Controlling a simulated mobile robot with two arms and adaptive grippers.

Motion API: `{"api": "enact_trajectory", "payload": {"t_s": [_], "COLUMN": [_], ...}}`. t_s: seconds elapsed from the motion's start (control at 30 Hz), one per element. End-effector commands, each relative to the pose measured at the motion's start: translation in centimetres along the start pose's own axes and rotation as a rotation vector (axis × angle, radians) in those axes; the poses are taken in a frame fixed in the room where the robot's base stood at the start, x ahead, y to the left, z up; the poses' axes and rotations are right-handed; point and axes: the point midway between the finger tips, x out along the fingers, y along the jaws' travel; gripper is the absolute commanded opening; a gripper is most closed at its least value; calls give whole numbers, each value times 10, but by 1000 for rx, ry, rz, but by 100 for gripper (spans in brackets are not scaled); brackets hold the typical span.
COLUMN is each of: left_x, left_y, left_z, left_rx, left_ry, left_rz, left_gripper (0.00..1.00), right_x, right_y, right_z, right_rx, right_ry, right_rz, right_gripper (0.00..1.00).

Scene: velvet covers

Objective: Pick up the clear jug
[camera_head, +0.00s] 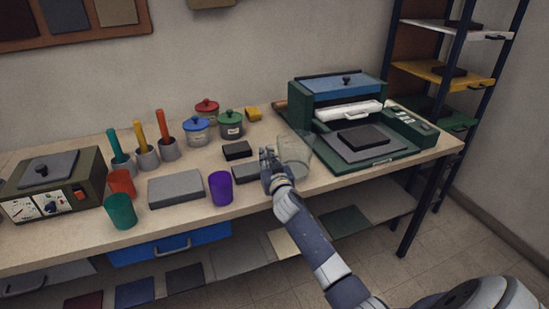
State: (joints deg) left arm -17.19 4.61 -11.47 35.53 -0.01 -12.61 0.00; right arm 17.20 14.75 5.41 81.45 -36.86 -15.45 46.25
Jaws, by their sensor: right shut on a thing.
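The clear jug (296,157) is a see-through vessel standing upright on or just above the wooden workbench, right of the middle of the head view. My right gripper (270,163) is at the jug's left side and is shut on it. The fingers hide part of that side, and I cannot tell whether the jug's base touches the bench. My left gripper is not in view.
A green press (353,120) stands right of the jug. A purple cup (220,188), a grey slab (175,188) and a small black block (237,150) lie to the left. Lidded pots (197,130) stand behind. A shelf rack (440,75) is at the back right.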

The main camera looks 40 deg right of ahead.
Motion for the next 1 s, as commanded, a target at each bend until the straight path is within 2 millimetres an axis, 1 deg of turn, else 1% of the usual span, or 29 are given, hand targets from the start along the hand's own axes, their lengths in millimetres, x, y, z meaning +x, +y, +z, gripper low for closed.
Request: {"api": "enact_trajectory", "payload": {"t_s": [0.27,0.53,0.57,1.0], "left_x": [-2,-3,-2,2], "left_y": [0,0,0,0], "left_z": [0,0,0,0], "left_rx": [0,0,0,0], "left_ry": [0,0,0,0], "left_rz": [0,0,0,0], "left_gripper": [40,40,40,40], "right_x": [0,0,-5,-60], "right_y": [1,1,0,-5], "right_z": [-14,-40,-36,-41], "right_rx": [-2,-2,-2,-1], "right_ry": [6,7,3,4], "right_rz": [0,-1,-1,-1], "right_gripper": [0,0,0,0]}}
